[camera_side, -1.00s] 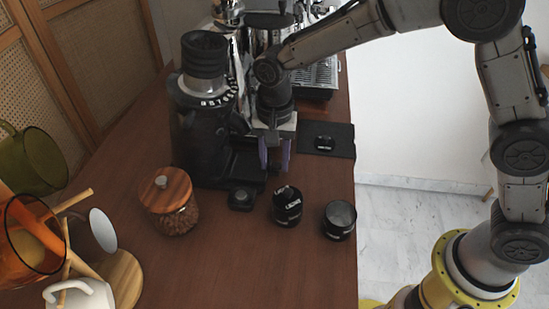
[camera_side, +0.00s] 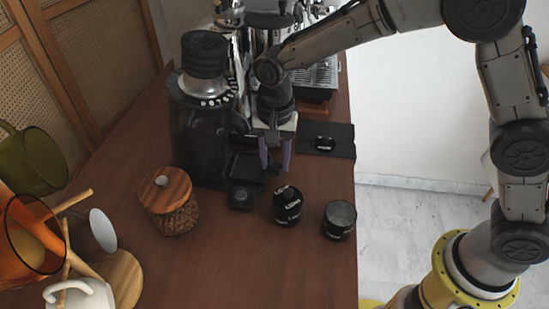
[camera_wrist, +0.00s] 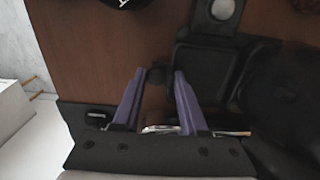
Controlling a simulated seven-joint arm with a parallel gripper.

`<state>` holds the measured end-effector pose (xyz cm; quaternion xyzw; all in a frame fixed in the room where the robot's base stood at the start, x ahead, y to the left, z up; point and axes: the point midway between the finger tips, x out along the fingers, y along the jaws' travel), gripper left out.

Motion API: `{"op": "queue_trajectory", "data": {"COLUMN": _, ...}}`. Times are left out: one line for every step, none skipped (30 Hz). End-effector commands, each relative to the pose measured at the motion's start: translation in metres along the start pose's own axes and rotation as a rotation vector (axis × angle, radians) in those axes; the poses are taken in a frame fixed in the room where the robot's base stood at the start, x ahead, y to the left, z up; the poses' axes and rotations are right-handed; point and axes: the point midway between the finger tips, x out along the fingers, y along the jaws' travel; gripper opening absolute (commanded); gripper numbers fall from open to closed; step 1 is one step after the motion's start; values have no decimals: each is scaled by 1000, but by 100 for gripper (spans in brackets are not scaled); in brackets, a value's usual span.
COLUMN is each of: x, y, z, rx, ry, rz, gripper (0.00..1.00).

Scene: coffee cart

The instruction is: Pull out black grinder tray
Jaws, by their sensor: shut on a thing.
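The black grinder (camera_side: 200,140) stands on the brown wooden table. The black grinder tray (camera_side: 247,165) sits low at the grinder's right side. In the wrist view the tray (camera_wrist: 208,68) lies to the right of my fingers. My gripper (camera_side: 275,170) points down just right of the tray, and its purple fingers also show in the wrist view (camera_wrist: 160,74). The fingers are shut on a small dark part between their tips, which looks like the tray's handle. The contact is partly hidden in the side view.
A black round container (camera_side: 287,205) and a black cup (camera_side: 339,219) stand in front of my gripper. A wooden-lidded jar (camera_side: 170,205) is at left. A black mat (camera_side: 340,146) lies on the right, near the table edge. The espresso machine (camera_side: 318,75) is behind.

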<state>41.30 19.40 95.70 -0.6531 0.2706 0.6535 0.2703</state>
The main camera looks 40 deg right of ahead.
Motion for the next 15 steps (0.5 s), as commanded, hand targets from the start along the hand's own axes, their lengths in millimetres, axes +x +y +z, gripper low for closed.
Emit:
{"op": "queue_trajectory", "data": {"x": -2, "y": 3, "z": 0, "rx": 0, "ry": 1, "rz": -2, "gripper": 0}}
{"op": "queue_trajectory", "data": {"x": -2, "y": 6, "z": -1, "rx": 1, "ry": 1, "rz": -2, "gripper": 0}}
{"op": "queue_trajectory", "data": {"x": -2, "y": 11, "z": -1, "rx": 1, "ry": 1, "rz": -1, "gripper": 0}}
{"op": "queue_trajectory", "data": {"x": -2, "y": 16, "z": -1, "rx": 1, "ry": 1, "rz": -2, "gripper": 0}}
{"op": "queue_trajectory", "data": {"x": -3, "y": 21, "z": -1, "rx": 1, "ry": 1, "rz": -3, "gripper": 0}}
{"op": "queue_trajectory", "data": {"x": -2, "y": 29, "z": -1, "rx": 2, "ry": 1, "rz": -1, "gripper": 0}}
{"op": "queue_trajectory", "data": {"x": -3, "y": 34, "z": -1, "rx": 2, "ry": 1, "rz": -2, "gripper": 0}}
{"op": "queue_trajectory", "data": {"x": -2, "y": 40, "z": -1, "rx": 2, "ry": 1, "rz": -2, "gripper": 0}}
{"op": "queue_trajectory", "data": {"x": -2, "y": 47, "z": -1, "rx": 2, "ry": 1, "rz": -3, "gripper": 0}}
{"op": "queue_trajectory", "data": {"x": -3, "y": 52, "z": -1, "rx": 2, "ry": 1, "rz": -3, "gripper": 0}}
{"op": "queue_trajectory", "data": {"x": -2, "y": 56, "z": -1, "rx": 2, "ry": 1, "rz": -2, "gripper": 0}}
{"op": "queue_trajectory", "data": {"x": -2, "y": 61, "z": -1, "rx": 2, "ry": 2, "rz": -3, "gripper": 0}}
{"op": "queue_trajectory", "data": {"x": -2, "y": 64, "z": -1, "rx": 2, "ry": 2, "rz": -4, "gripper": 0}}
{"op": "queue_trajectory", "data": {"x": -2, "y": 67, "z": -1, "rx": 2, "ry": 2, "rz": -4, "gripper": 0}}
{"op": "queue_trajectory", "data": {"x": -2, "y": 70, "z": -1, "rx": 2, "ry": 2, "rz": -4, "gripper": 0}}
